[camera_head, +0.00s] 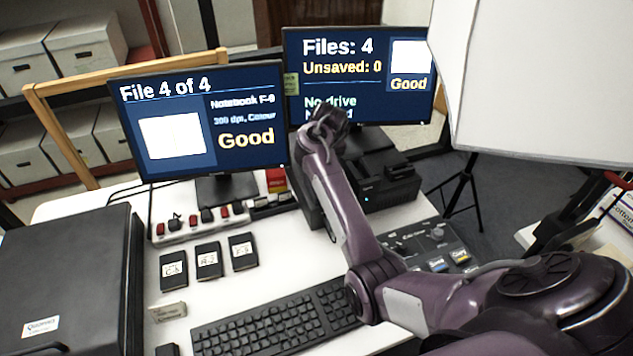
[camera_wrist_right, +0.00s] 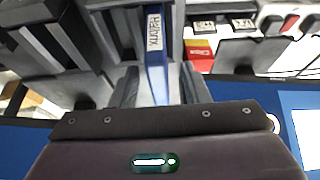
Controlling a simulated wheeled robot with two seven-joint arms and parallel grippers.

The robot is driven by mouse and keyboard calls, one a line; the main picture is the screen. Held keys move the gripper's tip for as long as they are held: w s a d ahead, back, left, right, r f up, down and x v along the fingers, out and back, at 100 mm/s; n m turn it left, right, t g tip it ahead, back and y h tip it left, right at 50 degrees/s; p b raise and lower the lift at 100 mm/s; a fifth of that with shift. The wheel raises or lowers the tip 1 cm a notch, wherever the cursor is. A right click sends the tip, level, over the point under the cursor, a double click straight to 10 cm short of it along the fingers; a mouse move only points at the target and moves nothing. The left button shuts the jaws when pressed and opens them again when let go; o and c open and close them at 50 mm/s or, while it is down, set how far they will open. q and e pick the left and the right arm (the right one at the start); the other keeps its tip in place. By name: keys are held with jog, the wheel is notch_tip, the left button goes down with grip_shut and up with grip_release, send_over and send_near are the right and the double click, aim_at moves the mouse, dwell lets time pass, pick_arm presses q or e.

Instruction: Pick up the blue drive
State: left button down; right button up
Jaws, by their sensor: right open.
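The blue drive (camera_wrist_right: 156,62) shows in the right wrist view as a narrow upright block with a white label reading "Halbrix". My right gripper (camera_wrist_right: 160,88) is open, with one grey finger on each side of the drive's near end. I cannot tell whether either finger touches it. In the head view, my right gripper (camera_head: 326,122) is in front of the right monitor, above the dark dock area. The blue drive cannot be made out there. My left gripper is not in view.
The right monitor (camera_head: 350,50) reads "No drive"; the left monitor (camera_head: 215,105) stands nearby. A keyboard (camera_head: 275,322), several labelled black drives (camera_head: 208,262), a strip of plugs (camera_head: 190,228) and a large black case (camera_head: 70,270) crowd the white table.

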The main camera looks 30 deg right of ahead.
jog(key=shift+c, duration=0.5)
grip_shut()
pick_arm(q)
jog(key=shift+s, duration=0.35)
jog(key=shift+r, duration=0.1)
pick_arm(e)
jog(key=shift+r, duration=0.15)
